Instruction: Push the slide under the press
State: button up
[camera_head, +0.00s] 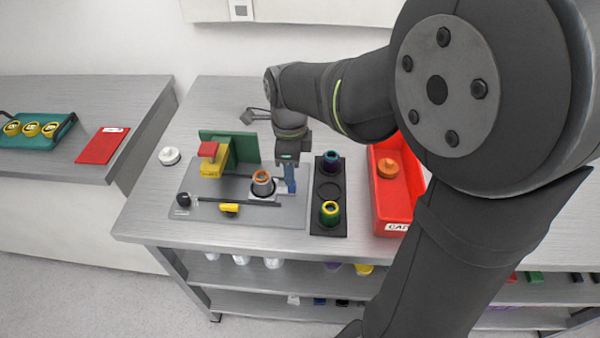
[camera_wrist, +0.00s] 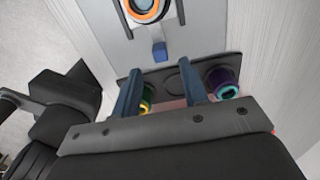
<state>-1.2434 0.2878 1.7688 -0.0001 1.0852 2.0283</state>
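The slide (camera_head: 262,196) is a pale plate on the grey base plate (camera_head: 240,217), carrying a grey part with an orange ring (camera_head: 263,182). The ringed part also shows at the top of the wrist view (camera_wrist: 147,8). A small blue knob (camera_wrist: 159,52) stands on the slide's near side in that view. The press (camera_head: 212,160), with yellow body, red top and green upright plate, stands left of and behind the slide. My gripper (camera_head: 290,188) is low at the slide's right end. Its two blue fingers (camera_wrist: 158,70) are apart and empty, with the knob just beyond their tips; contact cannot be told.
A black holder (camera_head: 330,190) right of my gripper carries a purple-teal part (camera_head: 331,162) and a green-yellow part (camera_head: 330,212). A red bin (camera_head: 392,212) stands further right. A yellow piece (camera_head: 229,207) and a black knob (camera_head: 183,199) are at the base plate's front.

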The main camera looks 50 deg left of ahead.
aim_at(273, 186)
jog(key=shift+f, duration=2.8)
grip_shut()
